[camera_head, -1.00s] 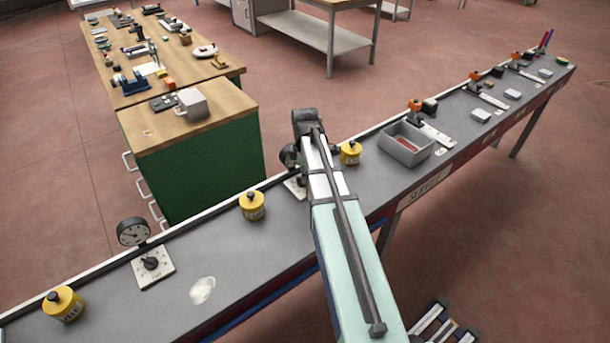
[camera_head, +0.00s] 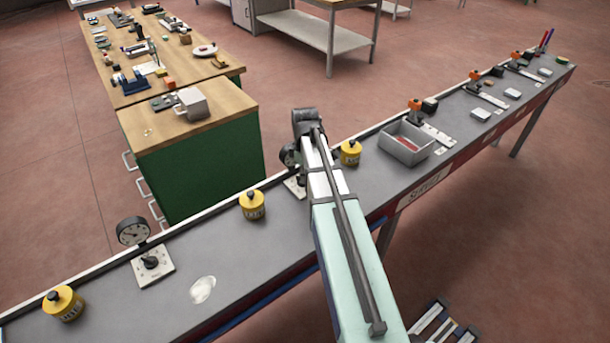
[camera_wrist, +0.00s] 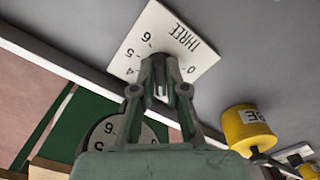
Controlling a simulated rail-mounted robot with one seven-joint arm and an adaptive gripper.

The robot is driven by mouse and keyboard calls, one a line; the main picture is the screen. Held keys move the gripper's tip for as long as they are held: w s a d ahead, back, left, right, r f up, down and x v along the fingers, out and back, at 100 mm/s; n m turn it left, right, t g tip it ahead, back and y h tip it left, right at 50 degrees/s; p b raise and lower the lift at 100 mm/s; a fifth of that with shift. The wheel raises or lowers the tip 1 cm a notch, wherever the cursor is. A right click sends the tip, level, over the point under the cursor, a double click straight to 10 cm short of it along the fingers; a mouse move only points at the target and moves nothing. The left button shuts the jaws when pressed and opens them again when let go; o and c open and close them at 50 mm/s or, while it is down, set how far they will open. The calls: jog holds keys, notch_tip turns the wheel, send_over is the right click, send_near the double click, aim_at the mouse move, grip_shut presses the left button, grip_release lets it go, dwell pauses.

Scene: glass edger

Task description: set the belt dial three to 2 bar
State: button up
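The belt dial three is a white square plate (camera_wrist: 195,45) lettered THREE, with numbers around its middle. In the wrist view my gripper (camera_wrist: 160,68) is over the plate's middle, its fingertips close together around the knob's place. The fingers hide most of the knob, and I cannot read its pointer. A round gauge (camera_wrist: 122,132) beside the plate is partly covered by my gripper, so its needle is hidden. In the head view the dial plate (camera_head: 294,188) and gauge (camera_head: 289,155) show just left of my arm, which hides the fingertips.
Yellow cylinders (camera_head: 252,205) (camera_head: 350,153) stand on the grey bench on both sides of the dial; one shows close by in the wrist view (camera_wrist: 248,128). Another gauge (camera_head: 133,232) and dial plate (camera_head: 153,266) are further left. A grey bin (camera_head: 405,146) is to the right.

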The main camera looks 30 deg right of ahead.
jog(key=o, duration=0.4)
notch_tip(320, 180, up, 12)
dwell(0.6)
jog(key=shift+d, duration=0.1)
